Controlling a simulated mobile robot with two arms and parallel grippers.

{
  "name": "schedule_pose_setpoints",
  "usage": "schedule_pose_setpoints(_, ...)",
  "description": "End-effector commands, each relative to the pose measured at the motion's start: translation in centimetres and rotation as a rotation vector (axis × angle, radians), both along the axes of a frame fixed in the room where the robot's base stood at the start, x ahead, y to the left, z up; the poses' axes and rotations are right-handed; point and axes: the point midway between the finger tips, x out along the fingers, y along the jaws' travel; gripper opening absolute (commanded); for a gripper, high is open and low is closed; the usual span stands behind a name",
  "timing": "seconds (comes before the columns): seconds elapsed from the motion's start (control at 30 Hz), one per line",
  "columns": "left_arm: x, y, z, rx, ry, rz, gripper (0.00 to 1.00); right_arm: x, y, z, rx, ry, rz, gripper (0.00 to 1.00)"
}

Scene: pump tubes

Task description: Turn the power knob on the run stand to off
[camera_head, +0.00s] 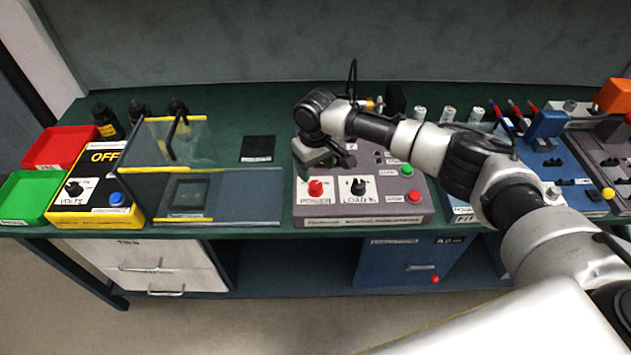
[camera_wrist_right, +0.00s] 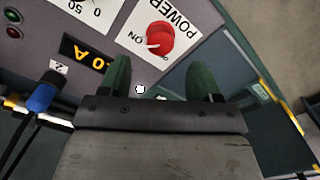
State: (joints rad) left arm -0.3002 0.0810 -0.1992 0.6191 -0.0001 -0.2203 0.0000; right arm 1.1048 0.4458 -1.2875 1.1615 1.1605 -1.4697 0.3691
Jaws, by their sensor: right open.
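The run stand (camera_head: 362,211) is a grey panel box on the green bench, in the middle of the head view. Its red power knob (camera_head: 316,188) sits on a white plate at the box's front left. In the right wrist view the knob (camera_wrist_right: 160,38) is at the top, with POWER and ON printed beside it. My right gripper (camera_head: 318,156) is over the left part of the box, just behind the knob. In the wrist view its two fingers (camera_wrist_right: 160,80) are apart with nothing between them, and the knob lies beyond their tips. My left gripper is not in view.
A black load knob (camera_head: 358,186) and green (camera_head: 407,170) and red (camera_head: 414,196) buttons are right of the power knob. A clear hinged guard (camera_head: 160,150) stands to the left. A blue plug (camera_wrist_right: 45,92) with cable is close to the gripper in the wrist view.

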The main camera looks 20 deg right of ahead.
Motion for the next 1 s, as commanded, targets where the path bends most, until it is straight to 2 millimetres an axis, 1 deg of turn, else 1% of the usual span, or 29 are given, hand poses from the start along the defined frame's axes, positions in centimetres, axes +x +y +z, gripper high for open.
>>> schedule_pose_setpoints(0.1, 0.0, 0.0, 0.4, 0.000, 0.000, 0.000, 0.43, -0.1, 0.0, -2.4, -0.001, 0.003, -0.001, 0.63)
schedule_pose_setpoints(0.3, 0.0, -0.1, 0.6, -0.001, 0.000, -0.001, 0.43, 0.0, 0.1, -5.3, 0.001, 0.001, 0.000, 0.63)
schedule_pose_setpoints(0.47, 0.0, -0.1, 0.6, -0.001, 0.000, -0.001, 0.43, 0.0, 0.0, -6.3, 0.001, -0.001, 0.000, 0.63)
schedule_pose_setpoints(0.73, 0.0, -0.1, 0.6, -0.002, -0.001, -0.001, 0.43, 0.0, 0.0, -6.4, 0.000, -0.001, 0.000, 0.63)
schedule_pose_setpoints(0.77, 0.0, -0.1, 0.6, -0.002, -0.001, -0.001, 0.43, 0.0, 0.0, -6.4, 0.000, -0.001, 0.000, 0.60)
schedule_pose_setpoints(1.0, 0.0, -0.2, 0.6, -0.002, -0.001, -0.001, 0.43, 0.0, 0.0, -6.4, 0.000, -0.001, 0.000, 0.23)
